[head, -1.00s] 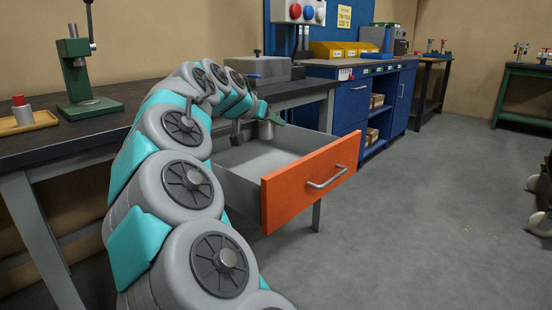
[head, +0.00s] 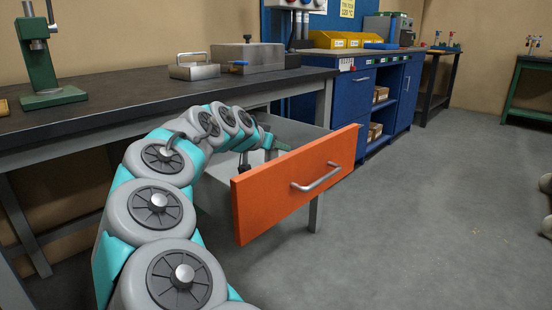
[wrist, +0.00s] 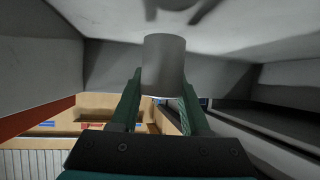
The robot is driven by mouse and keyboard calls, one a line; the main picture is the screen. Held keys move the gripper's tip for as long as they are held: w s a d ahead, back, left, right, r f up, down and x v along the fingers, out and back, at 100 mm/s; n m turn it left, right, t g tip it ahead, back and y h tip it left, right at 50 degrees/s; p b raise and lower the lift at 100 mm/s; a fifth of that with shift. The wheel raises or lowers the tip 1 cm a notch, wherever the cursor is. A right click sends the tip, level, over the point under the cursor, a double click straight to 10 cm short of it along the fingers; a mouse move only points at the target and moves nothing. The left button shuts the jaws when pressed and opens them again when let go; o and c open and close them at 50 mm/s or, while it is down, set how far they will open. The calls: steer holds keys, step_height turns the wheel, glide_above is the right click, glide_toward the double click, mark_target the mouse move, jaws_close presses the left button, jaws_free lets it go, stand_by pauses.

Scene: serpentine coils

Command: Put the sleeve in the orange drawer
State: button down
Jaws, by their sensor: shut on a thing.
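The orange drawer (head: 265,205) is pulled open under the dark workbench, its orange front with a metal handle facing out. My gripper (head: 282,148) reaches over the left side into the open drawer, low behind the orange front. In the wrist view my gripper (wrist: 161,88) has its green fingers shut on the sleeve (wrist: 164,62), a plain grey cylinder. Grey drawer walls surround it there. In the head view the sleeve is hidden, and I cannot tell whether it touches the drawer floor.
The workbench top (head: 120,118) carries a green press (head: 45,65), a metal box (head: 248,57) and a handled metal block (head: 194,68). A blue cabinet (head: 350,98) stands to the right of the drawer. The floor (head: 430,210) in front is clear.

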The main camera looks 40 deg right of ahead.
mark_target(268, 154)
steer(key=shift+f, duration=1.55)
steer(key=shift+f, duration=0.15)
steer(key=shift+c, duration=1.9)
jaws_free()
steer(key=shift+r, duration=0.25)
steer(key=v, duration=0.7)
steer(key=shift+s+a, duration=0.1)
steer(key=shift+a, duration=0.15)
